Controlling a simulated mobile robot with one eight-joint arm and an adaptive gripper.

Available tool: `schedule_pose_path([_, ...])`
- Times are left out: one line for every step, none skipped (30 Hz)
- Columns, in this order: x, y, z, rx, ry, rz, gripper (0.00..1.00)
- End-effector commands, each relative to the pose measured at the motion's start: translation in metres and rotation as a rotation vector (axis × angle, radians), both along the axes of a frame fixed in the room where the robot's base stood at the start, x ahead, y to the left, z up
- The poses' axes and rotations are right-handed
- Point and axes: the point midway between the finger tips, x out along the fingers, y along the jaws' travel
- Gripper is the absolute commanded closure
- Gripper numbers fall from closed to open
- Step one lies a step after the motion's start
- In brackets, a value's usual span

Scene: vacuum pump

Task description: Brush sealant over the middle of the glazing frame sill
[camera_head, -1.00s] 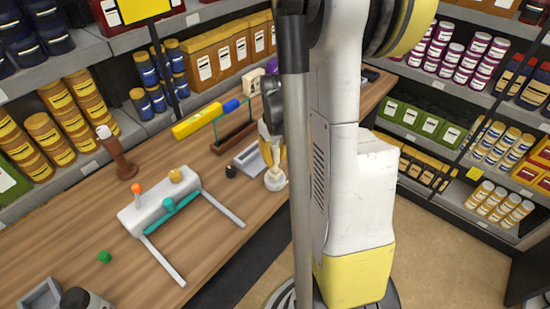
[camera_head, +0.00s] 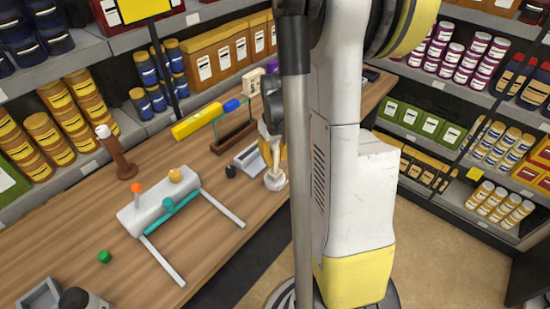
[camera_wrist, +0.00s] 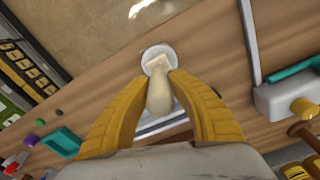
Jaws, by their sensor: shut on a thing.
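My gripper (camera_wrist: 158,88) is shut on a cream-coloured brush (camera_wrist: 158,98) in the wrist view. The brush's pale flat tip is over or in a round white dish (camera_wrist: 173,53); I cannot tell whether it touches the bottom. In the head view the dish (camera_head: 275,183) stands near the bench's front edge, with the brush (camera_head: 275,155) above it and my gripper (camera_head: 268,147) partly hidden by my arm. The glazing frame (camera_head: 233,138), a clear green-edged pane on a brown wooden sill, stands to the left and behind the dish.
A grey tray (camera_head: 240,160) lies between the dish and the frame. A small black knob (camera_head: 231,171) is beside it. A white pump-like block (camera_head: 150,212) with teal bar and two rails lies left. A yellow tube (camera_head: 198,122) lies behind. The front bench is fairly clear.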

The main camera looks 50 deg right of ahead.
Motion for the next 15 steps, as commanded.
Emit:
schedule_pose_path([-0.001,0.0,-0.001,0.0,0.001,0.0,1.0])
schedule_pose_path([-0.001,0.0,-0.001,0.0,0.001,0.0,1.0])
schedule_pose_path([-0.001,0.0,-0.001,0.0,0.001,0.0,1.0])
schedule_pose_path([-0.001,0.0,0.0,0.0,0.001,0.0,1.0])
schedule_pose_path([-0.001,0.0,0.001,0.0,0.001,0.0,1.0])
schedule_pose_path([-0.001,0.0,0.002,0.0,0.002,0.0,1.0])
schedule_pose_path([-0.001,0.0,0.004,0.0,0.001,0.0,1.0])
schedule_pose_path([-0.001,0.0,0.006,0.0,0.001,0.0,1.0])
schedule_pose_path([-0.001,0.0,0.009,0.0,0.001,0.0,1.0])
schedule_pose_path([-0.001,0.0,0.012,0.0,0.001,0.0,1.0])
schedule_pose_path([-0.001,0.0,0.015,0.0,0.001,0.0,1.0])
schedule_pose_path([0.0,0.0,0.019,0.0,0.001,0.0,1.0])
schedule_pose_path([0.0,0.0,0.022,0.0,0.001,0.0,1.0])
schedule_pose_path([0.0,0.0,0.024,0.0,0.001,0.0,1.0])
schedule_pose_path([0.0,0.0,0.028,0.0,0.001,0.0,1.0])
